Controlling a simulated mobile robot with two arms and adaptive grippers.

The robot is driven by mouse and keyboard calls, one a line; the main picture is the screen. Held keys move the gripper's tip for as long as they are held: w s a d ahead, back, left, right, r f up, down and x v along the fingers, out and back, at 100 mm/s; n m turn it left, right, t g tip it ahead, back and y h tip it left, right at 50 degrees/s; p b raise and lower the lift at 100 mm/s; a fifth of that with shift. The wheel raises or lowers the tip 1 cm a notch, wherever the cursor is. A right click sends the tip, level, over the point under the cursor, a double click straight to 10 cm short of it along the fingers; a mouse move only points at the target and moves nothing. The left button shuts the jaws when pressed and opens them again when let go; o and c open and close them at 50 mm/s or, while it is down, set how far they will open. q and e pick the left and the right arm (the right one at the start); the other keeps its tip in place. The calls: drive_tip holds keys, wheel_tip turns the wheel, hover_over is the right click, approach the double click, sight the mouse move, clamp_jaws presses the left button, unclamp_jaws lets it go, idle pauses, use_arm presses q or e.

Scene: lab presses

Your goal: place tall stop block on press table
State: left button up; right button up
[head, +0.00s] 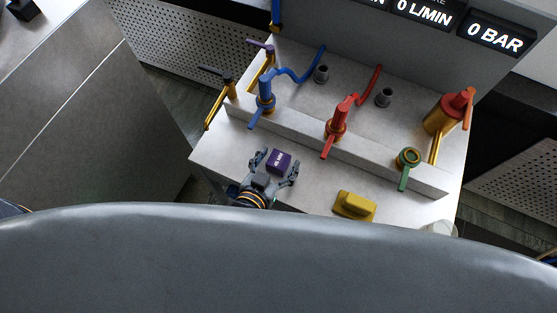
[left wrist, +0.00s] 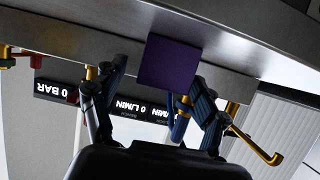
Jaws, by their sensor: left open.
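A purple block (head: 279,161) with small white markings, likely the tall stop block, is on the pale press table (head: 222,157), near its front left. It also shows as a plain dark purple face in the left wrist view (left wrist: 168,63). My left gripper (head: 275,166) is open, with its fingers on either side of the block. In the left wrist view the fingers (left wrist: 160,88) are spread apart, with the block beyond and between them. Whether a finger touches the block I cannot tell. My right gripper is not in view.
A yellow block (head: 355,206) lies to the right on the table. A pale round container (head: 440,228) is at the front right. Display panels are at the back.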

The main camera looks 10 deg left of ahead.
sight(283, 153)
use_arm(q)
drive_tip(key=x, duration=0.3)
drive_tip(key=shift+w+f, duration=0.2)
drive_tip(key=shift+w, duration=0.1)
clamp_jaws()
drive_tip(key=shift+r, duration=0.1)
